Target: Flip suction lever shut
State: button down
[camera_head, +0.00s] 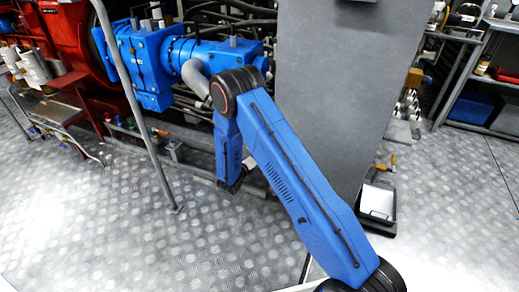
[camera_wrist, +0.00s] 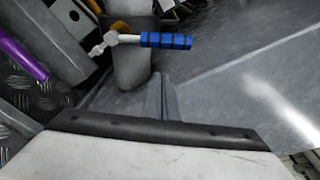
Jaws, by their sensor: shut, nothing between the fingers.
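A lever with a blue ribbed grip (camera_wrist: 166,40) and a bare metal end lies roughly level across the top of the wrist view, in front of a grey rounded body. A purple handle (camera_wrist: 22,58) slants at the upper left. No label shows which one is the suction lever. My gripper (camera_wrist: 161,88) shows as narrow grey fingers, shut and empty, pointing up the picture. Its tips appear just below the blue grip; I see no clear contact. In the head view my gripper is not clearly visible, and I cannot make out the levers.
A grey cabinet panel (camera_head: 325,90) stands right of my arm. Blue machinery (camera_head: 140,62) and a red machine (camera_head: 72,40) stand at the back left. A thin grey post (camera_head: 140,115) rises at the left. A white tray (camera_head: 378,201) sits on the right. Metal floor (camera_head: 100,225) is clear in front.

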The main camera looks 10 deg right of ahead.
jog(key=f+v, duration=0.1)
jog(key=v, duration=0.9)
jog(key=shift+s+r, duration=0.15)
jog(key=shift+r, duration=0.15)
jog(key=shift+d, duration=0.1)
jog(key=shift+r, duration=0.1)
jog(key=s+d+r+m+g+h, duration=0.1)
jog(key=s+d+r+m+g, duration=0.35)
jog(key=d+r+m, duration=0.45)
jog(key=s+d+r+m+g+h, duration=0.1)
jog(key=s+d+r+m+g, duration=0.4)
jog(key=r, duration=0.5)
jog(key=s+d+r+m+g+y, duration=0.1)
jog(key=s+d+r+m+y, duration=0.1)
jog(key=s+d+r+m, duration=0.4)
jog(key=s+d+r+m+g+y, duration=0.1)
jog(key=s+r+m+g+y, duration=0.2)
jog(key=s, duration=0.6)
jog(key=s+a+r+m+t+y, duration=0.3)
jog(key=s+m, duration=0.4)
jog(key=s, duration=0.3)
jog(key=s+a+r+m+t+y, duration=0.3)
jog(key=s+r+m+y, duration=0.2)
jog(key=s+m, duration=0.3)
jog(key=shift+s+a+y, duration=0.2)
jog(key=shift+s+y, duration=0.1)
jog(key=shift+s, duration=0.85)
